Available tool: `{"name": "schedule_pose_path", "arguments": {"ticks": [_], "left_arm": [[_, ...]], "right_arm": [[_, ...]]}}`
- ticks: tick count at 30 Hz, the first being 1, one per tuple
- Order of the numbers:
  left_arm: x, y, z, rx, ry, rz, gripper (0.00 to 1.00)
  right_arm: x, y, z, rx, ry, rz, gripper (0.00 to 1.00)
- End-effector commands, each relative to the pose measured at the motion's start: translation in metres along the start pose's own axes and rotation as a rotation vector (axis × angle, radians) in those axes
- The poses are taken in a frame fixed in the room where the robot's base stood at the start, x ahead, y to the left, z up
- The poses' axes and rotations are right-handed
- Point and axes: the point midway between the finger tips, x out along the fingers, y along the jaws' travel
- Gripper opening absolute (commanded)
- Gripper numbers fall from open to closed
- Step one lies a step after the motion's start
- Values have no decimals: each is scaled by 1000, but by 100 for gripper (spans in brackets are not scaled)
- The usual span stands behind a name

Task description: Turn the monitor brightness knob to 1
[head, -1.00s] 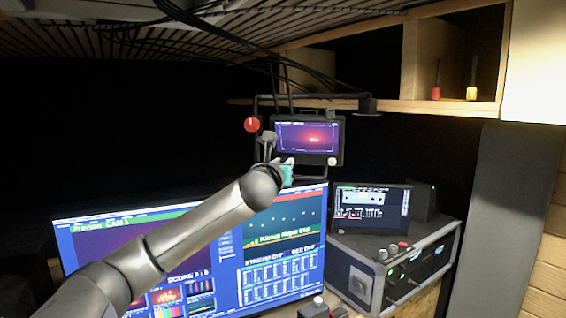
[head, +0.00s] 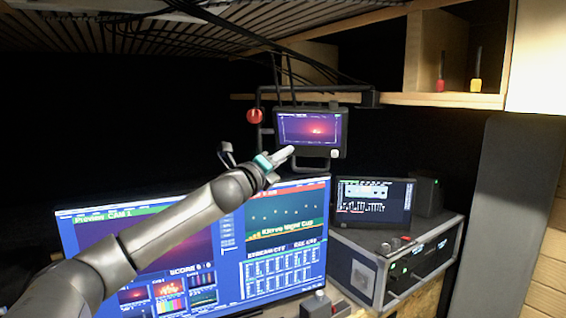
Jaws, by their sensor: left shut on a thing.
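The small monitor (head: 341,121) hangs from a dark frame above the large screen, with a red picture on it. My left gripper (head: 292,150) reaches up to the lower left of this monitor, with its pale fingertips at the bottom edge. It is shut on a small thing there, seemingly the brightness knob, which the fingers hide. The knob's setting cannot be read. A light round knob (head: 335,154) shows uncovered at the monitor's lower right corner, apart from the gripper. My right gripper is out of view.
A red round part (head: 254,116) sits on the frame left of the monitor. The large screen (head: 327,215) stands below my left arm. A rack case (head: 345,262) carries a smaller screen (head: 374,201) at the right. A wooden shelf (head: 440,99) is above.

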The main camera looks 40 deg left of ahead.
Motion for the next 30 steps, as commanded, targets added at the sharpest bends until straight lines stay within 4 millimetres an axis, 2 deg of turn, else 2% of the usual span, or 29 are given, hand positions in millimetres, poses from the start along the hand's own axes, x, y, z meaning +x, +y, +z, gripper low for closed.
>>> {"name": "schedule_pose_path", "arguments": {"ticks": [18, 30], "left_arm": [[0, 8, -4, -549, -2, -221, 0], [1, 9, -5, -845, -2, -341, 0]], "right_arm": [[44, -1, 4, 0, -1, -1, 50], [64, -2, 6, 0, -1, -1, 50]]}}
